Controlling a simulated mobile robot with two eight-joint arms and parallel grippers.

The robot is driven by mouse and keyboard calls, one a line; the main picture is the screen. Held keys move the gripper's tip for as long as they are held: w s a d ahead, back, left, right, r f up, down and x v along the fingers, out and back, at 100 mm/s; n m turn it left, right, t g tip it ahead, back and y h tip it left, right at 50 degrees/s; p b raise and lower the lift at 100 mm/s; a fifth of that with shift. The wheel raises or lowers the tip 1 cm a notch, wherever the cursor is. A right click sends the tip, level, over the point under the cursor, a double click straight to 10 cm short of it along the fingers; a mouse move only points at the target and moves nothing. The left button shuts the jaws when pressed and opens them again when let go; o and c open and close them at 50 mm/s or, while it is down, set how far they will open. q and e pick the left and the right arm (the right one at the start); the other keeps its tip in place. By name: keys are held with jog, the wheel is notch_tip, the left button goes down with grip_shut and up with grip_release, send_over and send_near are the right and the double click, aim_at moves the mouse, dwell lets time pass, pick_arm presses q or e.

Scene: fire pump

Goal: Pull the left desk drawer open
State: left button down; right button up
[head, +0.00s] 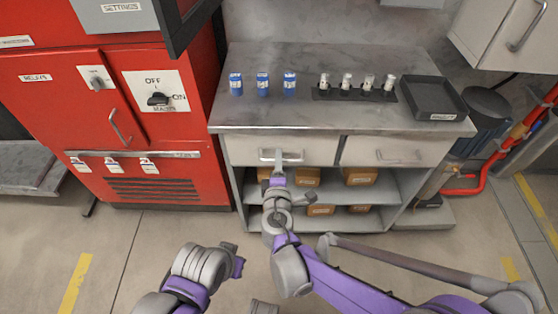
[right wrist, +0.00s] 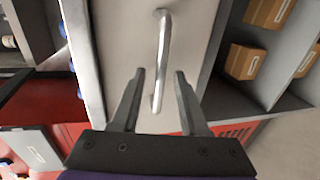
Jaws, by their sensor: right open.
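The desk (head: 225,128) stands ahead with two drawers side by side under its top. The left drawer (head: 242,151) looks closed and has a metal bar handle; the handle (right wrist: 161,55) shows clearly in the right wrist view. My right gripper (head: 279,158) is at that handle in the head view, partly covering it. In the right wrist view the right gripper (right wrist: 159,80) is open, with the handle's near end lying between its two fingers. I cannot tell whether either finger touches it. My left arm is low in the head view, and its fingertips cannot be made out clearly.
The right drawer (head: 365,151) looks closed. Blue cans (head: 263,84), a dark strip with several small pieces (head: 355,94) and a black tray (head: 434,97) are on the desk top. Boxes (head: 361,176) sit on the shelves below. A red cabinet (head: 120,120) stands at left.

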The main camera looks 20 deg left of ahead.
jog(key=shift+w+a+f, duration=0.1)
jog(key=shift+w, duration=0.4)
grip_shut()
dwell(1.2)
